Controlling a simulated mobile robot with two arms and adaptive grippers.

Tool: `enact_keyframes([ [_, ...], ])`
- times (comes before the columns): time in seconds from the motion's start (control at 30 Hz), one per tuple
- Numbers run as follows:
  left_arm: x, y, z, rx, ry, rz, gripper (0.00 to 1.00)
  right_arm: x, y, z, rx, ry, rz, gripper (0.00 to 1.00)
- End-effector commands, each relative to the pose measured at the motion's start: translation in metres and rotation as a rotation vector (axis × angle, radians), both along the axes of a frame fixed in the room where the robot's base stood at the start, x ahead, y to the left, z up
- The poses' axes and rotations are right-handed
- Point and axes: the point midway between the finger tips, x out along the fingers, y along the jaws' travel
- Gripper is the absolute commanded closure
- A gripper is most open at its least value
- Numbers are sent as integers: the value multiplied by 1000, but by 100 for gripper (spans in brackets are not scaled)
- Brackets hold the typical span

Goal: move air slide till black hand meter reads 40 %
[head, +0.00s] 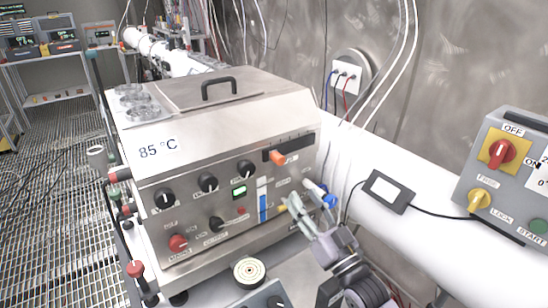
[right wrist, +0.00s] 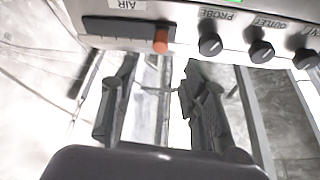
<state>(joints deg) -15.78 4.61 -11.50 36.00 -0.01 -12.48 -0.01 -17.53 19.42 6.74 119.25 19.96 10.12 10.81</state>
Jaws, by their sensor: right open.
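The air slide (head: 278,157) is an orange knob at the left part of a dark slot on the steel box's front. In the right wrist view the orange knob (right wrist: 160,41) sits at the right end of the dark slot, beside the label AIR. My right gripper (head: 308,213) is below and right of the knob, apart from it. In the right wrist view its two fingers (right wrist: 160,64) are spread, with nothing between them. A black-framed device with a pale screen (head: 388,190) lies on the white duct; I cannot read any value. My left gripper is not in view.
The steel box (head: 170,190) carries several black knobs, a red knob (head: 178,243) and a blue strip gauge (head: 263,200). A grey control box (head: 505,165) stands at the right. Cables hang along the wall. Grating floor is open at the left.

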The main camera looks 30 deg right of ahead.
Motion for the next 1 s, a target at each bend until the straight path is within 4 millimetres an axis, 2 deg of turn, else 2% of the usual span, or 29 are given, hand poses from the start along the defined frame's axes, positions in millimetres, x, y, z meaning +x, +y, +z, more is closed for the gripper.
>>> enact_keyframes([
  [0.17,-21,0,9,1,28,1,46,22,2,13,0,-3,0,59],
  [0.3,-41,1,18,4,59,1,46,49,4,25,0,-3,0,59],
  [0.37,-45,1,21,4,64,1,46,61,4,29,0,-2,0,59],
  [0.5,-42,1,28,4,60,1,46,84,6,37,0,0,0,59],
  [0.63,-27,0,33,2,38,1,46,99,8,42,1,1,1,59],
  [0.8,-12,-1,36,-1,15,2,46,107,8,44,0,2,0,59],
  [1.0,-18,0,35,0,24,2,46,108,8,43,0,2,0,59],
])
